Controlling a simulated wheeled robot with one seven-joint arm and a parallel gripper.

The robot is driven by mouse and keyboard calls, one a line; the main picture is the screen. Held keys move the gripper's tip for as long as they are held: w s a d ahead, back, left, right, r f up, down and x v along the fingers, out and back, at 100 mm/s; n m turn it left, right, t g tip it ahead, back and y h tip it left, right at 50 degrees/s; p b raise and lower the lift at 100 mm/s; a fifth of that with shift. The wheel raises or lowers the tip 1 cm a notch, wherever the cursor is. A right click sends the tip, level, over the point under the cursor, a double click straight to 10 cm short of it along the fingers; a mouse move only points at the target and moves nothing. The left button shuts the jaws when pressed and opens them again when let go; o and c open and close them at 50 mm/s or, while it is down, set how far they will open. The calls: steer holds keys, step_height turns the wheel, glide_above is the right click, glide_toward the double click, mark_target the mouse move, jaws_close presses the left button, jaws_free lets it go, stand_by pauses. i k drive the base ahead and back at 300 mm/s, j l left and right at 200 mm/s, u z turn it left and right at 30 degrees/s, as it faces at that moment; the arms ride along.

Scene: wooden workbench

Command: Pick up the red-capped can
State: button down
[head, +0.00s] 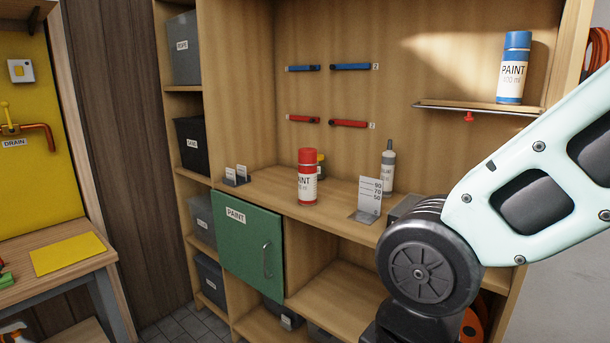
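The red-capped can (307,182) stands upright on the wooden workbench shelf (268,183), near its front edge. It has a red cap, a white label reading PAINT and a red band at the bottom. My arm comes in from the right of the head view and bends down at a dark joint, right of the can and apart from it. My gripper is not in view, so its state is hidden.
A yellow-banded container (321,168) stands partly hidden behind the can. A grey bottle (388,168) and a numbered sign (368,199) stand to its right. Small card holders (236,178) stand left. A blue-capped can (514,70) sits on a ledge (478,106). A green door (248,244) hangs below.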

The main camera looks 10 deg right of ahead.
mark_target(307, 173)
steer(key=i+j+z, duration=0.15)
steer(key=z, duration=1.3)
steer(key=i+j+z, duration=0.1)
steer(key=j+z, duration=0.3)
steer(key=j, duration=0.25)
steer(key=j+z, duration=0.4)
steer(key=j, duration=0.2)
steer(key=k+j+z, duration=0.1)
steer(key=j+z, duration=0.3)
steer(key=j, duration=0.2)
steer(key=k+j, duration=0.1)
steer(key=j, duration=0.75)
steer(key=k+j, duration=0.15)
steer(key=j, duration=0.3)
steer(key=k+j, duration=0.1)
steer(key=j, duration=0.3)
steer(key=k+j, duration=0.1)
steer(key=j, duration=0.35)
steer(key=i+z, duration=0.05)
